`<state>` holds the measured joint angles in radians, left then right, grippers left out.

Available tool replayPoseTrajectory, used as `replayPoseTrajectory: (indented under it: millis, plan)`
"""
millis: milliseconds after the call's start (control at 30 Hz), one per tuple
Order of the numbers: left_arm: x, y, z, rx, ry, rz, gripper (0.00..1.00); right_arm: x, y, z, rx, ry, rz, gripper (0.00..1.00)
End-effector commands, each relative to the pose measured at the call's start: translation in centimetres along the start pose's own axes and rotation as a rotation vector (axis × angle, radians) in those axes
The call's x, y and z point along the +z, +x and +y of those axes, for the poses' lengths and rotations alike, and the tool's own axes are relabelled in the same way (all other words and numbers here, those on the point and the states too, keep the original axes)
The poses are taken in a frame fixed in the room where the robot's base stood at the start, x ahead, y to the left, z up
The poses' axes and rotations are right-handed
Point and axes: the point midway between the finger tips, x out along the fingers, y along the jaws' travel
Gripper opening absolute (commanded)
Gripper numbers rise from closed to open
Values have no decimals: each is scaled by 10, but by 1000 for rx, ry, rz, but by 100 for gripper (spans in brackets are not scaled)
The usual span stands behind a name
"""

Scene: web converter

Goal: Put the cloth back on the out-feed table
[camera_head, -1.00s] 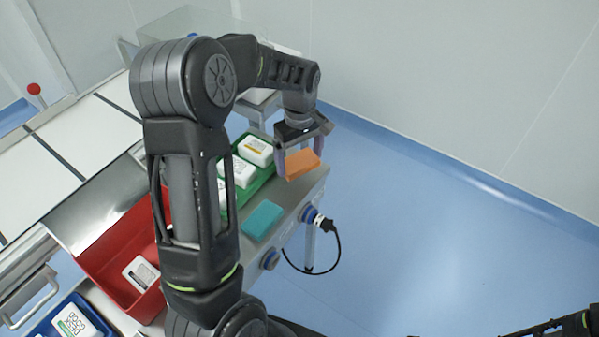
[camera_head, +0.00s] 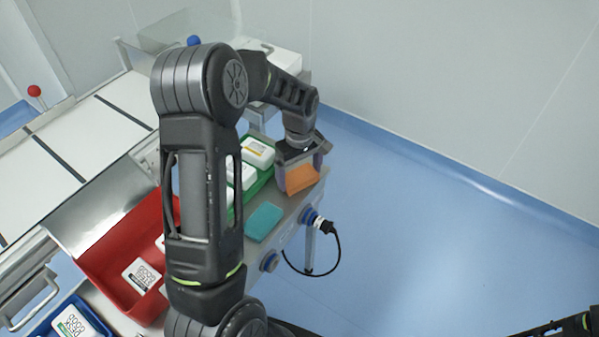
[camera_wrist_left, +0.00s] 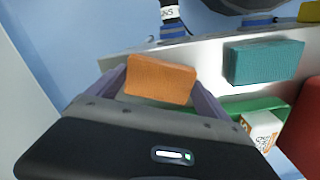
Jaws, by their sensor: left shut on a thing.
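An orange folded cloth (camera_head: 302,180) is held between the fingers of my left gripper (camera_head: 302,171), at the far right end of the grey out-feed table (camera_head: 286,228). In the left wrist view the orange cloth (camera_wrist_left: 160,79) shows between the two fingers of the gripper (camera_wrist_left: 160,88). I cannot tell whether its underside touches the table. A teal block-like cloth (camera_head: 264,221) lies flat on the table nearer to me; it also shows in the left wrist view (camera_wrist_left: 263,62).
A green tray (camera_head: 258,184) with white packs stands beside the gripper. A red bin (camera_head: 112,252) and a blue bin (camera_head: 52,313) hold white packs at the left. A black plug and cable (camera_head: 333,240) hang off the table's front side. Open blue floor lies to the right.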

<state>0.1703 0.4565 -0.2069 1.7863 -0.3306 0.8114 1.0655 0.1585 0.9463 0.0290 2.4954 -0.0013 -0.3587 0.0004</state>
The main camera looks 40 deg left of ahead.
Motion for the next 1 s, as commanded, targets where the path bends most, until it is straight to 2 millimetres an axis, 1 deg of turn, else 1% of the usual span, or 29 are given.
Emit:
replayPoseTrajectory:
  millis: [133, 167, 267, 500, 600, 667, 767, 867, 1000]
  plan:
    - [0, 4, 0, 0, 0, 0, 52, 0, 3, 1, 0, 0, 0, 36]
    - [0, 3, 0, 0, 0, 0, 92, 0, 2, 1, 0, 0, 0, 36]
    - [0, 2, 0, 0, 0, 0, 100, 0, 2, 1, 0, 0, 0, 36]
    - [0, 2, 0, 0, 0, 0, 100, 0, 1, 1, 0, 0, 0, 36]
    - [0, -2, 0, 0, 0, 0, 100, 0, -2, -1, 0, 0, 0, 36]
    - [0, -5, 1, 1, 0, 1, 100, 0, 0, 0, 0, 0, 0, 36]
    - [0, -18, 1, 3, 0, 2, 100, 0, 0, 0, 0, 0, 0, 36]
    - [0, -35, 1, 5, 1, 3, 100, 0, 0, 0, 0, 0, 0, 36]
    - [0, -65, 1, 4, 1, 2, 100, 0, -1, 0, 0, 0, 0, 36]
